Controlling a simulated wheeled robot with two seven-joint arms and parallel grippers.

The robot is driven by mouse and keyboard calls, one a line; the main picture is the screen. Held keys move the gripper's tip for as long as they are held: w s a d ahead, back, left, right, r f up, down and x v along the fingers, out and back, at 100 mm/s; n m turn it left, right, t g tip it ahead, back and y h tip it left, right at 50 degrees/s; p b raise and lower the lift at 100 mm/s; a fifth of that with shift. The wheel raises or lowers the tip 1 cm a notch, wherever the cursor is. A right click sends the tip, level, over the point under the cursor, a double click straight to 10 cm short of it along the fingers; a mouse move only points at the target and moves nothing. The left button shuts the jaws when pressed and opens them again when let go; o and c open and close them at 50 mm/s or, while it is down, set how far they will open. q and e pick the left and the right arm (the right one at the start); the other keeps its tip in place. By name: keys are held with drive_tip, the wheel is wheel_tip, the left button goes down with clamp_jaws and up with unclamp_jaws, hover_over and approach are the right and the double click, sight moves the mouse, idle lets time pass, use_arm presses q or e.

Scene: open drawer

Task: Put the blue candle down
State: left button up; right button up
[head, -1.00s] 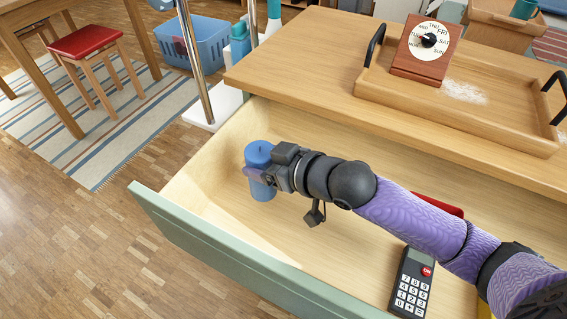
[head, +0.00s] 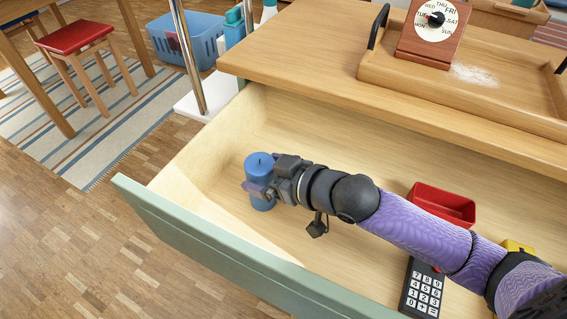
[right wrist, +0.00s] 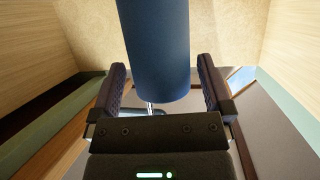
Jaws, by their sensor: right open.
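The blue candle (head: 261,174) stands upright inside the open drawer, toward its left end. It also shows in the right wrist view (right wrist: 155,50), between the two fingers, with a gap on each side. My right gripper (head: 258,189) is around the candle with its fingers open. It shows in the right wrist view too (right wrist: 164,95). My left gripper is not in view.
The drawer (head: 230,262) also holds a red box (head: 442,203), a black calculator (head: 422,290) and a yellow thing (head: 514,247). Above is a wooden top (head: 300,62) with a tray (head: 480,102) and a day dial (head: 432,28). The drawer floor around the candle is clear.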

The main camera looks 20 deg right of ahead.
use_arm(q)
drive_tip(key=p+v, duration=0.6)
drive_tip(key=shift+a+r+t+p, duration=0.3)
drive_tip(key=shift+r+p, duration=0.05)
use_arm(e)
drive_tip(key=v, duration=1.1)
drive_tip(key=shift+s+d, duration=0.15)
drive_tip(key=shift+s, duration=0.05)
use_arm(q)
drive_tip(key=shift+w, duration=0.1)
